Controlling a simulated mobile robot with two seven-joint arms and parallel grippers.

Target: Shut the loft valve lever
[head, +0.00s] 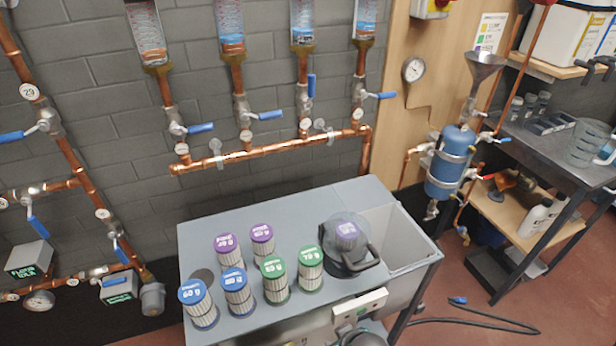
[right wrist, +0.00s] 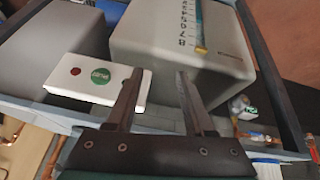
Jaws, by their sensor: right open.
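Several valves with blue levers show in the head view; I cannot tell which is the loft one. Under the clear tubes, one lever (head: 311,85) stands upright along its pipe. Three others, the left lever (head: 200,128), the middle lever (head: 270,115) and the right lever (head: 386,96), stick out sideways. On the left pipes are a sideways lever (head: 11,136) and two slanting down, an upper one (head: 37,226) and a lower one (head: 119,250). My right gripper (right wrist: 160,100) is open and empty in the right wrist view, away from any lever. My left gripper is not in view.
A grey bench (head: 300,208) with several capped filters stands before the pipe wall. A white panel (right wrist: 98,80) with red and green buttons and a grey box (right wrist: 185,45) lie near my right fingers. A blue cylinder (head: 450,165) and a dark shelf (head: 545,150) are right.

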